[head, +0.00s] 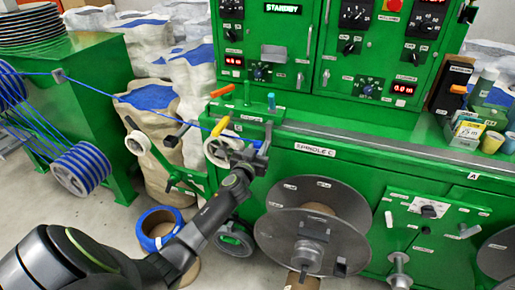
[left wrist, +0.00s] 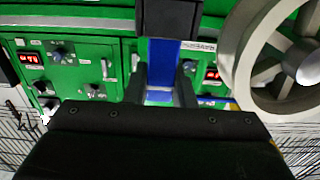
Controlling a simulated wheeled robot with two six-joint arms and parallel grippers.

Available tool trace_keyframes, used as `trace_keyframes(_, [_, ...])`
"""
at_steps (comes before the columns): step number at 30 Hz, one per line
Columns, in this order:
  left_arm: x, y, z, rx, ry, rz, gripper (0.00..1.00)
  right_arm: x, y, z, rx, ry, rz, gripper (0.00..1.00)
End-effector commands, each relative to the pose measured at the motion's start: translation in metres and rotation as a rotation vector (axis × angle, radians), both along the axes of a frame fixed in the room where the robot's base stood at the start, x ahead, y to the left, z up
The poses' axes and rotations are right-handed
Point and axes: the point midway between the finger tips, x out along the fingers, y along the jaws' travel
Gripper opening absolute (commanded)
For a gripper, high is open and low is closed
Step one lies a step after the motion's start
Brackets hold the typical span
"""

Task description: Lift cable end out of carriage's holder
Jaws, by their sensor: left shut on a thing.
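The blue cable (head: 95,88) runs from the striped spool at the left through a small guide to the carriage. The carriage (head: 245,117) is a green part on the machine's front rail, with a yellow handle (head: 220,127) and a pale wheel (head: 217,152) beside it. My left gripper (head: 260,148) is at the carriage, just right of the wheel. In the left wrist view the blue cable end (left wrist: 162,62) stands between the two fingers of my left gripper (left wrist: 161,90), which is shut on it. The holder is hidden behind the gripper. My right gripper is out of view.
The pale wheel also fills the right of the left wrist view (left wrist: 240,45). A large grey reel (head: 285,225) stands below and right of my arm. A blue cable coil (head: 160,228) lies on the floor. Several white sacks (head: 190,80) stand behind the carriage.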

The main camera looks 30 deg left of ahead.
Motion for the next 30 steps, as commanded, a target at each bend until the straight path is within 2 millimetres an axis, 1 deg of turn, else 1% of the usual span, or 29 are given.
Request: trace_keyframes(30, [0.0,0.0,0.041,0.001,-0.001,0.0,0.0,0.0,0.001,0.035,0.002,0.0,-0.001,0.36])
